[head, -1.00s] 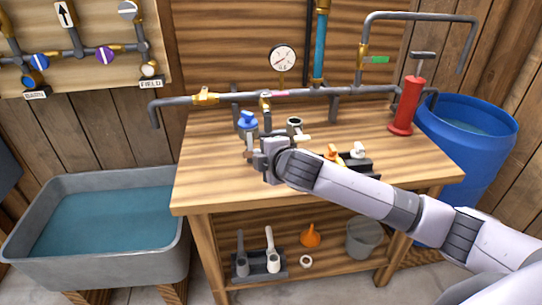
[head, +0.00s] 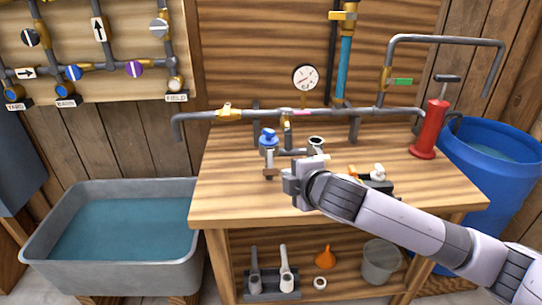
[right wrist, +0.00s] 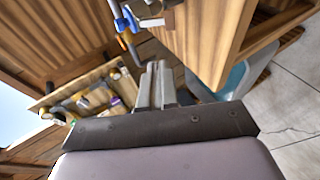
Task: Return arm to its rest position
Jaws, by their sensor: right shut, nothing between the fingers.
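My right arm reaches in from the right in the head view. Its gripper (head: 291,182) is above the front part of the wooden workbench (head: 240,208), just in front of a small fitting with a blue valve (head: 268,137). In the right wrist view the two grey fingers (right wrist: 155,85) lie together, with nothing between them. The blue valve also shows there (right wrist: 122,22), beyond the fingertips and apart from them. My left gripper is not in view.
A grey pipe with a pressure gauge (head: 305,77) runs along the back of the bench. A red pump (head: 431,130) stands at the right, beside a blue barrel (head: 490,145). A water tub (head: 110,190) stands left. My forearm partly hides a dark tray with orange and white parts.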

